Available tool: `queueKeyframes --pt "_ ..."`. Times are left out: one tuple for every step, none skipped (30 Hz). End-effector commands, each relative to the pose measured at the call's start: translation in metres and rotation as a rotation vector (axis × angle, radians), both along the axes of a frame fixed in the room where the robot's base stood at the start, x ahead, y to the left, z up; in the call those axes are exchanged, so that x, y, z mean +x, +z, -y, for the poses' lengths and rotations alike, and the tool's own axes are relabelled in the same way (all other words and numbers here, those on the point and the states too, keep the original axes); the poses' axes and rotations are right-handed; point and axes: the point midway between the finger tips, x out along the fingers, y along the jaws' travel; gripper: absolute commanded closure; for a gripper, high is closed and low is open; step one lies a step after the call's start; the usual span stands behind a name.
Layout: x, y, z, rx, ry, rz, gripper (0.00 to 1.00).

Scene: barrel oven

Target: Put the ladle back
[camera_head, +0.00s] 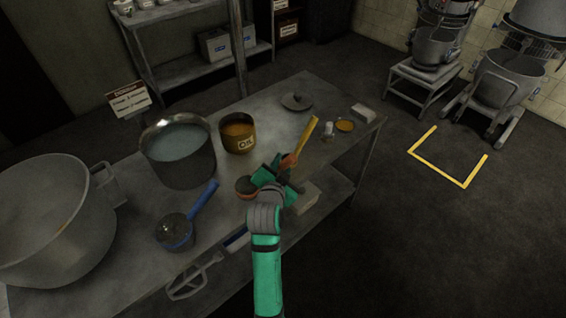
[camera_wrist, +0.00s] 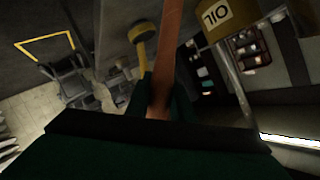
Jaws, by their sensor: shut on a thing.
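My gripper (camera_head: 277,172) is over the near edge of the steel table. It is shut on a long orange-brown handle (camera_wrist: 165,55), which runs up between the fingers in the wrist view. A reddish round bowl (camera_head: 245,187) shows just left of the gripper in the head view and looks like the ladle's bowl; the join is hidden by my gripper. A yellow-handled utensil (camera_head: 306,132) lies just beyond the gripper. A blue-handled ladle or pan (camera_head: 203,200) lies on the table to the left.
The oil pot (camera_head: 238,143) stands behind the gripper; it also shows in the wrist view (camera_wrist: 235,20). A large pot of liquid (camera_head: 180,165) and a big tilted vessel (camera_head: 50,225) stand left. A lid (camera_head: 296,102), small jar (camera_head: 328,129) and white block (camera_head: 363,112) lie on the right.

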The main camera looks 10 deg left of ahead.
Motion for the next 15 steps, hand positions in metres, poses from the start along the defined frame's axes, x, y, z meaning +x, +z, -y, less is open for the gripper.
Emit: queueKeyframes --pt "0.0 0.0006 -0.0013 0.001 0.002 0.003 1.0" --pt "0.0 0.0007 -0.002 0.001 0.003 0.002 1.0" --pt "-0.0002 0.0009 -0.0026 0.001 0.004 0.003 1.0" --pt "-0.0002 0.0009 -0.003 0.002 0.004 0.002 1.0" --pt "-0.0002 0.001 -0.0031 0.002 0.004 0.002 1.0" --pt "-0.0002 0.0009 -0.0028 0.002 0.004 0.002 1.0" --pt "-0.0002 0.0007 -0.0025 0.001 0.003 0.002 1.0" --pt "-0.0001 0.0001 -0.0022 0.001 0.003 0.002 1.0" --pt "0.0 -0.001 -0.0014 0.001 0.002 0.002 1.0" --pt "0.0001 -0.0018 -0.001 0.0 0.001 0.002 1.0" --pt "0.0002 -0.0021 -0.0006 0.0 0.0 0.001 0.74" --pt "0.0003 -0.0019 0.0 0.0 0.0 0.001 0.65" --pt "0.0004 -0.0019 0.0004 0.0 -0.001 0.002 0.6" --pt "0.0004 -0.0019 0.0005 0.0 -0.001 0.002 0.6" --pt "0.0004 -0.0019 0.0005 0.001 -0.001 0.002 0.6"
